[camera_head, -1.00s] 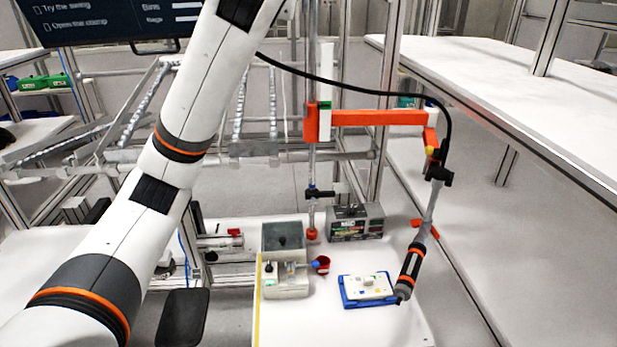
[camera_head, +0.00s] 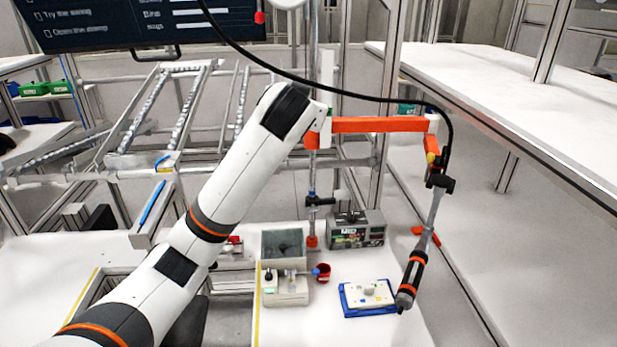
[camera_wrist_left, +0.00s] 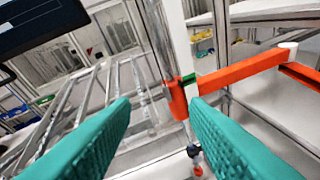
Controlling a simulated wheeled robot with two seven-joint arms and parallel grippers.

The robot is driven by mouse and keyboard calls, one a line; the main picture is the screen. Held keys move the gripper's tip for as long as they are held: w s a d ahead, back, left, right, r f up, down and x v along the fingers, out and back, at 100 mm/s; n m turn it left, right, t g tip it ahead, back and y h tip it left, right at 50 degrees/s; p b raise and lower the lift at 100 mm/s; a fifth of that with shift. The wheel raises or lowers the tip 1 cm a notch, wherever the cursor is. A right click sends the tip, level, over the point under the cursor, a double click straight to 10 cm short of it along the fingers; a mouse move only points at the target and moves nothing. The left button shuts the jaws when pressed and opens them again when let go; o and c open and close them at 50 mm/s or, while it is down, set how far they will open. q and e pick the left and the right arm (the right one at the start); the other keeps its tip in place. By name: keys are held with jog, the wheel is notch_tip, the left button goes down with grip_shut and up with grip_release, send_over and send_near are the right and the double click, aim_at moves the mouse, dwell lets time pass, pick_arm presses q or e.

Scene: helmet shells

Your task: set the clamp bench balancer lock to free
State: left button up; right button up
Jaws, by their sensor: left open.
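The clamp bench (camera_head: 385,333) is the white table at centre bottom, with a post and an orange swing arm (camera_head: 375,125). A screwdriver (camera_head: 413,270) hangs from a black cable on the right. At the top edge, a red ball on a thin stem (camera_head: 260,17) shows beside a cut-off white rounded part (camera_head: 288,3); I cannot tell whether this is the balancer lock. My left arm reaches the orange bracket's left end; its fingers are hidden there. In the left wrist view my left gripper (camera_wrist_left: 160,105) is open and empty, with the orange bracket (camera_wrist_left: 181,97) beyond its teal fingers.
A grey clamp fixture (camera_head: 285,285), a red cup (camera_head: 322,272), a grey device (camera_head: 356,230) and a blue tray (camera_head: 345,303) stand on the bench. A long white shelf (camera_head: 500,120) lies at right. A dark screen (camera_head: 130,20) fills the top left.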

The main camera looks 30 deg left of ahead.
pick_arm(q)
notch_tip(320, 180, down, 15)
jog(key=d+m+g+h, duration=0.1)
jog(key=d+h, duration=0.1)
jog(key=shift+s+d+f+m+g, duration=0.2)
jog(key=shift+s+d+m+g, duration=0.1)
jog(key=shift+d+g, duration=0.1)
